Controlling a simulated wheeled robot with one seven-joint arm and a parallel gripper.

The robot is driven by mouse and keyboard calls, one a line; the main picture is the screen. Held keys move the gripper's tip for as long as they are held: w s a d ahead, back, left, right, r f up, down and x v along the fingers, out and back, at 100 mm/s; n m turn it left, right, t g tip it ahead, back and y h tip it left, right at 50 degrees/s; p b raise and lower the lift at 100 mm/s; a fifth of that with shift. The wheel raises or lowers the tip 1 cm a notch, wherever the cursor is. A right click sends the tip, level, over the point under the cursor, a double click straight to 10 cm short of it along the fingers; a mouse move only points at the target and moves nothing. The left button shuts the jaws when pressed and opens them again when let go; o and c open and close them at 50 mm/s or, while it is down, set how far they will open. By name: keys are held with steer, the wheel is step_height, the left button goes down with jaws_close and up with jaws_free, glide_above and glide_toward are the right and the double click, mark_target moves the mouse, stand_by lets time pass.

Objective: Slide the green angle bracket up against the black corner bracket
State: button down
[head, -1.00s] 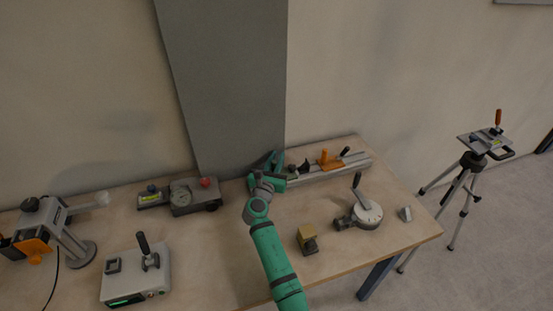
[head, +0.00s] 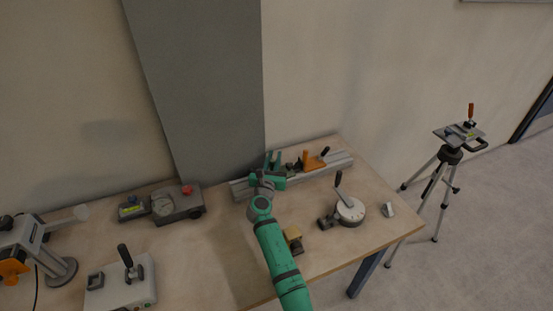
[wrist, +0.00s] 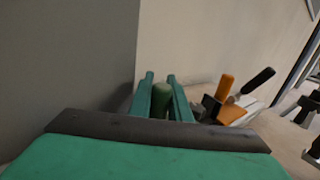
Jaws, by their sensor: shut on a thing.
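My gripper (head: 274,160) is over the rail on the bench, left of the orange clamp. In the wrist view its two green fingers (wrist: 161,92) are shut on a dark green rounded piece (wrist: 161,100), which I take as part of the green angle bracket. The rest of the bracket is hidden by my gripper. The black corner bracket (wrist: 211,106) stands just right of my fingers, in front of the orange clamp; it is small and dark in the head view (head: 290,168). I cannot tell whether the two brackets touch.
The metal rail (head: 338,164) runs along the wall, with an orange clamp (head: 313,161) on it. A round dial with a crank (head: 350,211) and a yellowish block (head: 293,239) stand nearer. A gauge box (head: 176,205) is left. A tripod (head: 450,155) stands beyond the bench.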

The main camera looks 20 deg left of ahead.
steer(key=c, duration=1.6)
jaws_free()
steer(key=shift+w+d, duration=0.1)
steer(key=shift+d, duration=0.3)
steer(key=shift+c, duration=0.2)
steer(key=shift+a, duration=0.3)
steer(key=shift+s, duration=0.2)
steer(key=s, duration=0.3)
steer(key=s+d, duration=0.1)
steer(key=s, duration=0.3)
steer(key=s+d, duration=0.1)
steer(key=s, duration=0.2)
steer(key=shift+s, duration=0.2)
steer(key=shift+w, duration=0.1)
